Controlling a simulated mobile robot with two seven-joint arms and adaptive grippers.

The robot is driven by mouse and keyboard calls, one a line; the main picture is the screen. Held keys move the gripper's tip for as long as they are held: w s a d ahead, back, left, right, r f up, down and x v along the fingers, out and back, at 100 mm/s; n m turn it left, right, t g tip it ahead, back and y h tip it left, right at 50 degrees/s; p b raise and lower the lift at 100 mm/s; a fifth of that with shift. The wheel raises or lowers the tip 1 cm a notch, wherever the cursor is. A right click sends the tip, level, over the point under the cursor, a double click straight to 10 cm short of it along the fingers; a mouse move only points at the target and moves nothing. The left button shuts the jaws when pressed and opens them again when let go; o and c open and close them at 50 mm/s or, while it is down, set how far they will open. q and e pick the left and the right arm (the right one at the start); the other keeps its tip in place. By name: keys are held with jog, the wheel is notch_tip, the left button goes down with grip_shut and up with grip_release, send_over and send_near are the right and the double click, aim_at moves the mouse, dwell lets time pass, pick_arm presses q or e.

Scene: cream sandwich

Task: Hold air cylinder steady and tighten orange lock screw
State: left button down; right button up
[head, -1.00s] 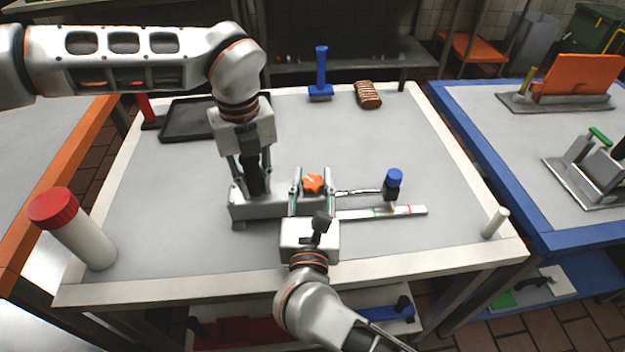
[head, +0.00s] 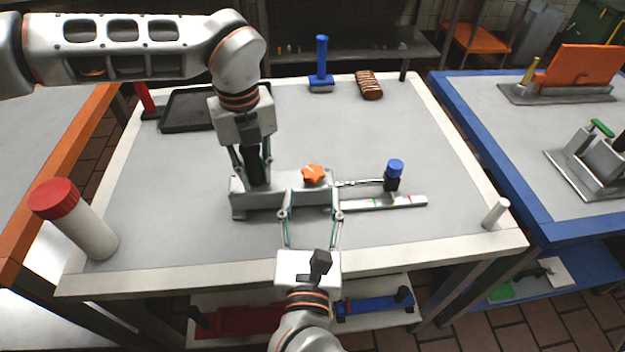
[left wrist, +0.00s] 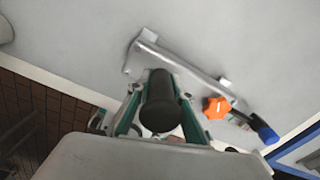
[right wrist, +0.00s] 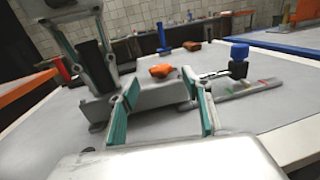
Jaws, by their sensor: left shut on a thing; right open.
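The orange lock screw (head: 313,174) is a star-shaped knob on top of a grey metal base (head: 283,197). It also shows in the left wrist view (left wrist: 216,108) and the right wrist view (right wrist: 161,70). A black upright cylinder (head: 254,168), likely the air cylinder, stands at the base's left end. My left gripper (head: 252,178) is shut on it from above; the left wrist view shows the dark cylinder (left wrist: 160,100) between the fingers. My right gripper (head: 312,213) is open and empty, its fingers in front of the base, nearer the table's front edge than the screw and apart from it.
A rod with a blue-capped black part (head: 395,170) extends right over a flat scale strip (head: 400,202). A red-capped white bottle (head: 75,222) stands at left, a black tray (head: 188,110) behind.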

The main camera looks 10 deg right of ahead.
jog(key=shift+s+a, duration=0.15)
jog(key=shift+s, duration=0.9)
jog(key=shift+s+a, duration=0.15)
jog(key=shift+s, duration=0.85)
